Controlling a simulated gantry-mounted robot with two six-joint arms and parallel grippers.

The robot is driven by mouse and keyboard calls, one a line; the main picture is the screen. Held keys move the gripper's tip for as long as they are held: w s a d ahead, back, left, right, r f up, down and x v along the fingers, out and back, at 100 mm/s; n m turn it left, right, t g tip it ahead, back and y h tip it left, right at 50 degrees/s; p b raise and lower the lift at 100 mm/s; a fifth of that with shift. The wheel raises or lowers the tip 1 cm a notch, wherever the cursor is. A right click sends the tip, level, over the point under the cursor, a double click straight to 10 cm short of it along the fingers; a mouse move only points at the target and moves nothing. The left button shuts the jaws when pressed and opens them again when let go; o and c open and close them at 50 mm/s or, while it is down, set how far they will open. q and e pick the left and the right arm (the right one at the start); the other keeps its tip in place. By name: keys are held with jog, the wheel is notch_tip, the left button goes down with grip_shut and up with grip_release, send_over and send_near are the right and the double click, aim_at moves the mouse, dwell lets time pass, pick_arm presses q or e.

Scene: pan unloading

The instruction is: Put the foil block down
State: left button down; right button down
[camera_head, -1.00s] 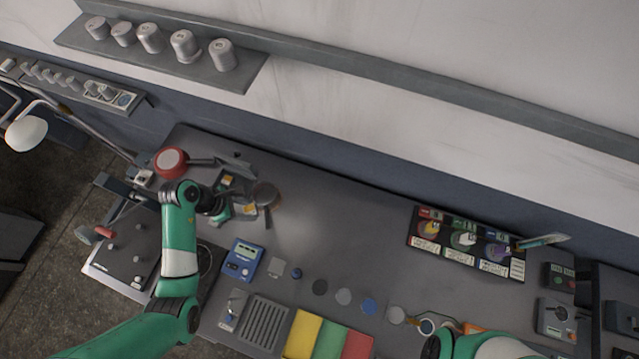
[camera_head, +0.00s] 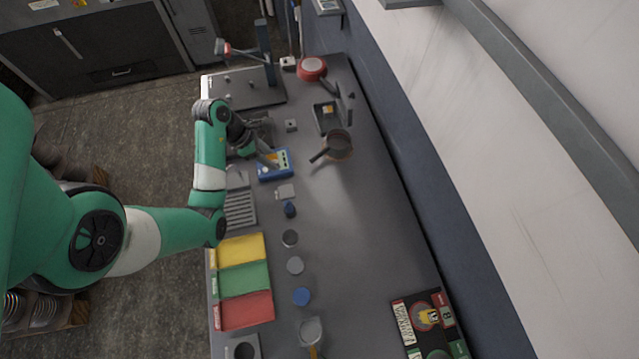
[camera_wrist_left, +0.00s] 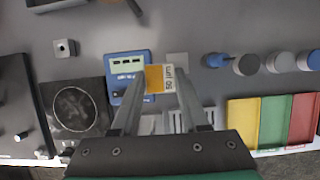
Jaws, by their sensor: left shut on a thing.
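The foil block (camera_wrist_left: 160,78) is a small orange block with a white "50 µm" label, between the fingertips of my left gripper in the left wrist view. My left gripper (camera_head: 262,154) is shut on it. In the head view the gripper is over the blue device (camera_head: 283,168); the device also shows behind the block in the wrist view (camera_wrist_left: 126,62). The gap between block and surface is hard to judge. A round dark pan (camera_head: 337,144) stands beside a small grey tray (camera_head: 322,126). My right gripper is out of both current views.
A small grey square plate (camera_head: 285,192) lies near the blue device. Several round discs, including a blue disc (camera_head: 301,297), run in a row along the bench. Yellow, green and red mats, such as the green mat (camera_head: 243,280), lie beside them. The bench's right middle is clear.

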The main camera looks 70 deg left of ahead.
pick_arm(q)
jog(key=shift+d+f, duration=0.1)
jog(key=shift+f, duration=0.15)
jog(key=b, duration=0.8)
send_near(322, 194)
jog(key=shift+w+f+b, duration=0.45)
jog(key=shift+w+f, duration=0.2)
jog(key=shift+w, duration=0.1)
jog(key=shift+s+b+x, duration=0.2)
jog(key=shift+b+x, duration=0.15)
jog(key=shift+x, duration=0.65)
jog(key=shift+s+b+x, duration=0.2)
jog(key=shift+b+x, duration=0.15)
jog(key=shift+x, duration=0.6)
jog(key=shift+f, duration=0.15)
jog(key=shift+f, duration=0.1)
jog(key=c, duration=0.9)
grip_release()
jog(key=shift+f, duration=0.1)
jog(key=o, duration=0.5)
